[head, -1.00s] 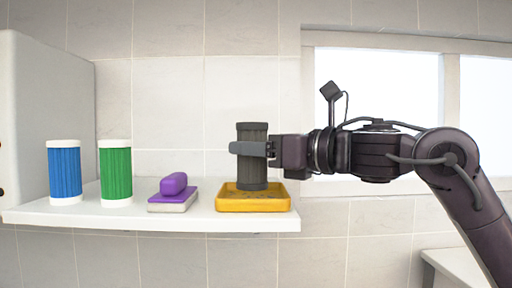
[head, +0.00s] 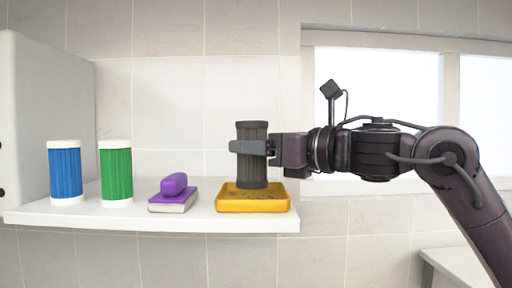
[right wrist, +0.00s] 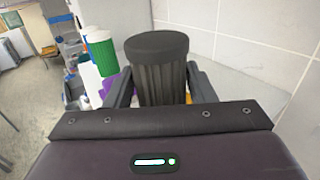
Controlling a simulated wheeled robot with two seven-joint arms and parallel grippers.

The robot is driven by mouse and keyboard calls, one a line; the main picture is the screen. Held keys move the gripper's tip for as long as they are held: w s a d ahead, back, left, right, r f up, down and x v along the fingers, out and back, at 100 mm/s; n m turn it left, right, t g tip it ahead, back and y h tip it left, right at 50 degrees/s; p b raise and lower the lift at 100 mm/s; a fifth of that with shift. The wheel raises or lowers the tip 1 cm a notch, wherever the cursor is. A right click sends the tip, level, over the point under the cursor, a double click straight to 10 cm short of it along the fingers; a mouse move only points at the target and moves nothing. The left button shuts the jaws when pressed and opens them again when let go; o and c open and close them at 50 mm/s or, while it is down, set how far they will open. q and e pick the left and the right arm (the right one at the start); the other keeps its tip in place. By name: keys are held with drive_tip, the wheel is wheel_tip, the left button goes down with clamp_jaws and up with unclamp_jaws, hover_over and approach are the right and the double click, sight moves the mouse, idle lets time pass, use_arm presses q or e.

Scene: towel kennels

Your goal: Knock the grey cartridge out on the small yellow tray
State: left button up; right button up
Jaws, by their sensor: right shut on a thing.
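The grey cartridge (head: 252,170) is a dark ribbed cylinder, held upright over the small yellow tray (head: 253,205). My right gripper (head: 252,147) is shut on it around its middle, coming from the right. In the right wrist view the cartridge (right wrist: 160,75) stands between the two fingers. Its lower end is at or just above the tray floor; I cannot tell if it touches. Dark specks lie on the tray floor. My left gripper is not in view.
On the white shelf (head: 130,218), left of the tray, are a purple-handled block (head: 173,193), a green cartridge (head: 115,173) and a blue cartridge (head: 65,173) with white ends. A white cabinet (head: 50,110) stands at the left. The wall is close behind.

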sight(253, 136)
drive_tip(key=shift+w, duration=0.1)
drive_tip(key=shift+r+p, duration=0.9)
drive_tip(key=shift+r, duration=0.1)
drive_tip(key=shift+s+f+b, duration=0.1)
drive_tip(key=shift+s+b, duration=0.2)
drive_tip(key=shift+s, duration=0.1)
drive_tip(key=shift+s+b, duration=0.45)
drive_tip(key=shift+s, duration=0.55)
drive_tip(key=shift+s+b, duration=0.8)
drive_tip(key=shift+s, duration=1.5)
drive_tip(key=s+b, duration=0.1)
drive_tip(key=s, duration=0.3)
drive_tip(key=shift+s, duration=0.4)
